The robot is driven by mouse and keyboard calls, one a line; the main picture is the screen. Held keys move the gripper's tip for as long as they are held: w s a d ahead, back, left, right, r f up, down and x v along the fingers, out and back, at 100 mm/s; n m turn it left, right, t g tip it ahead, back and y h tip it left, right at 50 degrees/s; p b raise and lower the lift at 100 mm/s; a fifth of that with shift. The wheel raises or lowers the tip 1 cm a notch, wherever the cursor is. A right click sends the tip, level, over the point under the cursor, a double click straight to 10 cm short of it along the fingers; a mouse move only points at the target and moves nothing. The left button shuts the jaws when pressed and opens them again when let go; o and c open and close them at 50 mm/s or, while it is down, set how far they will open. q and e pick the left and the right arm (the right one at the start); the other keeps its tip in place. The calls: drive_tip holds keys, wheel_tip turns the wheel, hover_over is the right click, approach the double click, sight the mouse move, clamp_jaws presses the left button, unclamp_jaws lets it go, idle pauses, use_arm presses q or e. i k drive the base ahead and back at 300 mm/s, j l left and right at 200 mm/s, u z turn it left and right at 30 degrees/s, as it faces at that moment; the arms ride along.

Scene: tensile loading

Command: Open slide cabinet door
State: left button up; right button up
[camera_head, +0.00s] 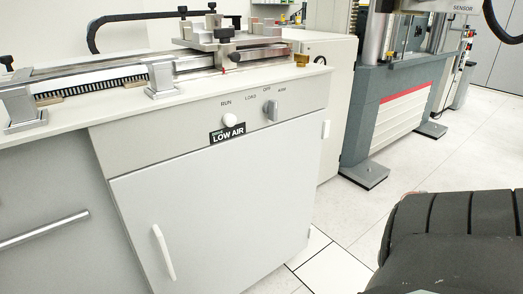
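A cabinet with a flat light-grey door (222,205) stands at the left and middle of the head view. The door looks shut, flush under a front panel. A white upright handle (164,252) sits near the door's lower left edge. To its left is a darker grey front with a horizontal bar handle (42,230). Neither gripper shows in the head view. A black ribbed part, apparently mine, fills the lower right corner, well apart from the door and its handle.
The front panel (150,137) carries a white knob (229,120), a grey switch (270,109) and a LOW AIR label (228,134). A rail with metal fixtures (232,47) lies on top. A grey testing machine (385,110) stands behind. Tiled floor (345,215) is free right of the cabinet.

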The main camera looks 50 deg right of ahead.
sight(220, 218)
drive_tip(key=k+j+z, duration=0.1)
drive_tip(key=z, duration=1.35)
